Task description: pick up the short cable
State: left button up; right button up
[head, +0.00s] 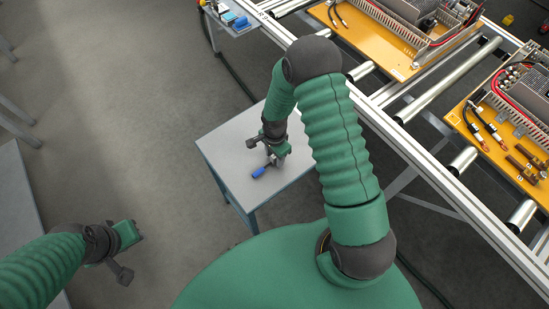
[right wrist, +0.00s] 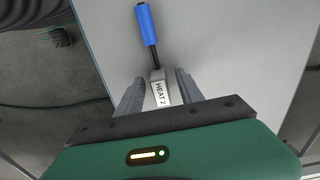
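The short cable (right wrist: 148,28) has a blue end, a dark middle and a white label reading "HEAT 2". It lies over the small grey table, and its blue end also shows in the head view (head: 259,172). My right gripper (right wrist: 160,76) points down at the table, with its two fingers apart on either side of the labelled part. A narrow gap seems to show beside the label, so the fingers look open around it. In the head view the right gripper (head: 272,157) partly hides the cable. My left gripper (head: 124,256) hangs at the lower left, away from the table; its fingers are unclear.
The small grey table (head: 228,157) is otherwise bare. A roller conveyor (head: 425,95) runs along the right with orange boards (head: 385,42) carrying ducts and wiring. A tray with blue items (head: 236,20) stands at the top. Open floor lies to the left.

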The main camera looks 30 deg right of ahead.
grip_shut()
jog(key=shift+r, duration=0.15)
